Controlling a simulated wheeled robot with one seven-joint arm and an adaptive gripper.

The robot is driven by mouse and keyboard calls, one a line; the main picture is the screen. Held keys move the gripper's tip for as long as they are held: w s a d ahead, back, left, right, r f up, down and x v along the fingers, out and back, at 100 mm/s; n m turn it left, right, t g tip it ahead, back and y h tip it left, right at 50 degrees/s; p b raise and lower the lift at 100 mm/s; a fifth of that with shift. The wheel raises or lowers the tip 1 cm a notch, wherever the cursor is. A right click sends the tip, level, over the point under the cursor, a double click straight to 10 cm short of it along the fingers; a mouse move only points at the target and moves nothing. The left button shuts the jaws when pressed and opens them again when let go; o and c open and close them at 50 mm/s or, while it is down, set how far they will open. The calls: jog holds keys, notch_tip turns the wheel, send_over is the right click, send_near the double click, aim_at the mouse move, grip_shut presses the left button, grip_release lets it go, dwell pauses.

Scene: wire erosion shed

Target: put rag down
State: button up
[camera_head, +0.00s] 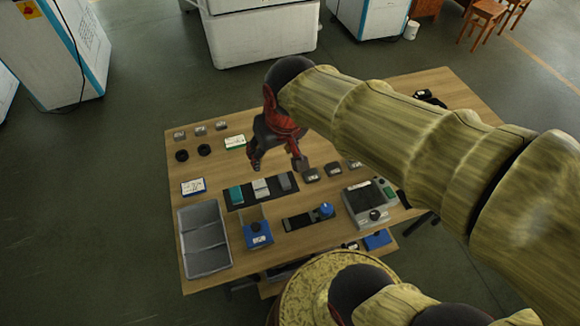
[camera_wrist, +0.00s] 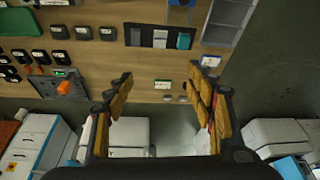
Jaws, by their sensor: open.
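My gripper (camera_head: 277,162) hangs over the middle of the wooden table, its two fingers spread apart. In the wrist view the open gripper (camera_wrist: 163,76) has nothing between its orange-brown finger pads. No cloth hangs from it. I cannot pick out a rag with certainty in either view. A dark, unclear item (camera_head: 428,97) lies near the table's far right edge, and a blue item (camera_head: 377,240) lies at the near right; I cannot tell whether either is cloth. My arm hides part of the table's right side.
White machines (camera_head: 262,40) stand beyond. Bare wood shows between items.

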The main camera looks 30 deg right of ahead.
jog(key=s+r+t, duration=0.1)
jog(key=s+r, duration=0.2)
jog(key=s, duration=0.5)
jog(key=shift+r+n+t, duration=0.3)
jog(key=shift+o, duration=0.2)
dwell(0.6)
